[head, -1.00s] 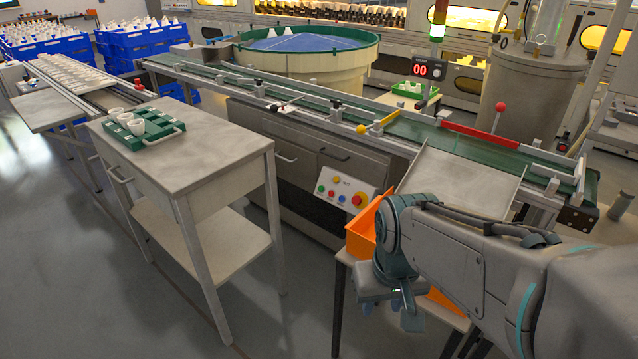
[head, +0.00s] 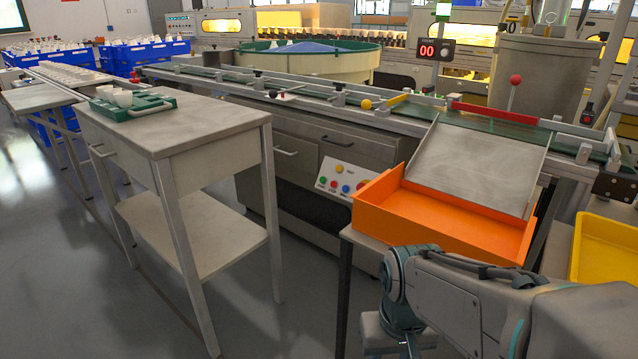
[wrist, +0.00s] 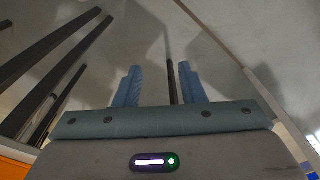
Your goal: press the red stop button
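The control panel (head: 328,173) is a pale sloped plate low on the front of the conveyor cabinet. At its right end is a red button (head: 360,185) on a yellow base, next to the orange tray; smaller coloured buttons sit to its left. My gripper (wrist: 159,86) is open in the wrist view, its two blue fingers apart with nothing between them. The button is not in the wrist view.
An orange tray (head: 450,225) stands on a small table right of the panel, under a metal chute (head: 478,165). A grey trolley (head: 190,128) with a green cup rack (head: 133,108) stands left. A yellow bin (head: 607,250) is far right. Floor before the panel is clear.

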